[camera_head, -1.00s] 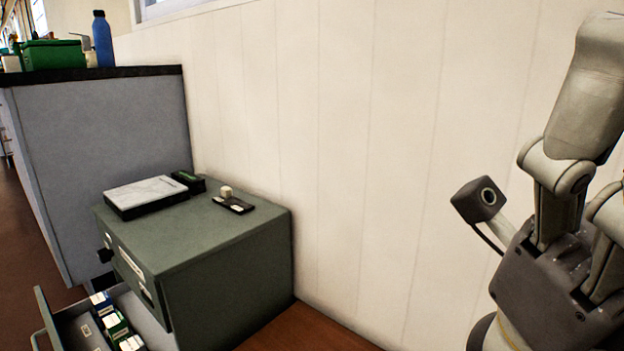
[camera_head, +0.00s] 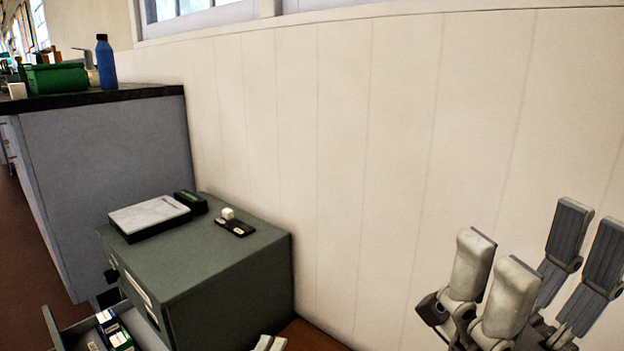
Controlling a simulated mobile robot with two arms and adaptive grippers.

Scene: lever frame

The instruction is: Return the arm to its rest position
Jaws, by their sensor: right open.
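My right gripper (camera_head: 540,250) is at the lower right of the head view, with its fingers pointing up. Its light grey and dark grey finger parts stand apart, and nothing is between them. It is in front of the pale panelled wall, well to the right of the green cabinet (camera_head: 235,285), and touches nothing that I can see. A small light grey tip (camera_head: 270,343) shows at the bottom edge near the cabinet. It looks like part of my left gripper, but the rest is out of frame.
The cabinet's drawer (camera_head: 55,328) is pulled open at the lower left, with small boxes (camera_head: 117,332) inside. A flat tray-like item (camera_head: 149,217) and a small black holder (camera_head: 236,227) lie on top. A counter (camera_head: 105,150) with a blue bottle (camera_head: 105,62) stands behind.

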